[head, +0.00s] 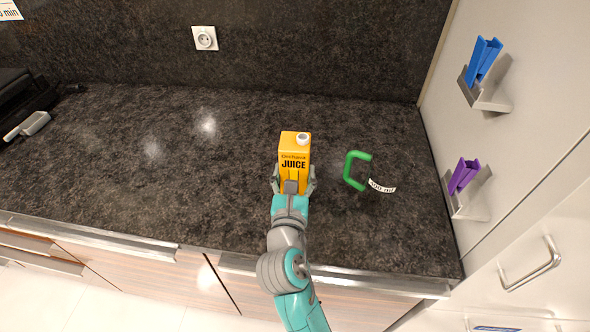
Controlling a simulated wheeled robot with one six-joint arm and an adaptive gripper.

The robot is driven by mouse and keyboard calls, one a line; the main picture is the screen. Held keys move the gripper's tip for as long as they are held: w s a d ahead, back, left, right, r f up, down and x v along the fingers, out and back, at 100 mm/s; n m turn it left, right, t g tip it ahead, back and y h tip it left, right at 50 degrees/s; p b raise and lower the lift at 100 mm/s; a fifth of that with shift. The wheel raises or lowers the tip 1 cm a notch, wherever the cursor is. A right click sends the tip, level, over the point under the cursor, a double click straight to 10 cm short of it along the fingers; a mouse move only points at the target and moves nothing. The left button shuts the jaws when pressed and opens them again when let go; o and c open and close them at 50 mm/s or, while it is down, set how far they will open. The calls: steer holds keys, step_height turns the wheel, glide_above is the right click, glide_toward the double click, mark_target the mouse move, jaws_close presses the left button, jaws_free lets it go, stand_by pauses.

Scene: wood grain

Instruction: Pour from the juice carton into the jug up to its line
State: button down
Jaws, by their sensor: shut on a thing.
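The juice carton (294,157) is a yellow-orange box with "JUICE" on its front and a white spout (303,138) on top. It appears upright on the dark counter, though I cannot tell whether it touches it. My gripper (293,183) is shut on the carton, with a finger on each side of its lower part. The jug (349,168) is to the right of the carton, apart from it. Its green handle and a white marked strip (382,186) show clearly. Its body is see-through and hard to make out, so its contents and fill line cannot be read.
The dark stone counter (150,185) is clear to the left of the carton. A wall socket (205,39) is behind. Wall holders on the right carry a blue item (483,60) and a purple item (463,176). A black appliance (22,98) stands far left.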

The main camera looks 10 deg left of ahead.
mark_target(294, 163)
steer(key=shift+r, duration=0.3)
steer(key=shift+r, duration=0.75)
steer(key=shift+r, duration=0.15)
steer(key=shift+r, duration=1.35)
steer(key=shift+s, duration=0.1)
stand_by(0.5)
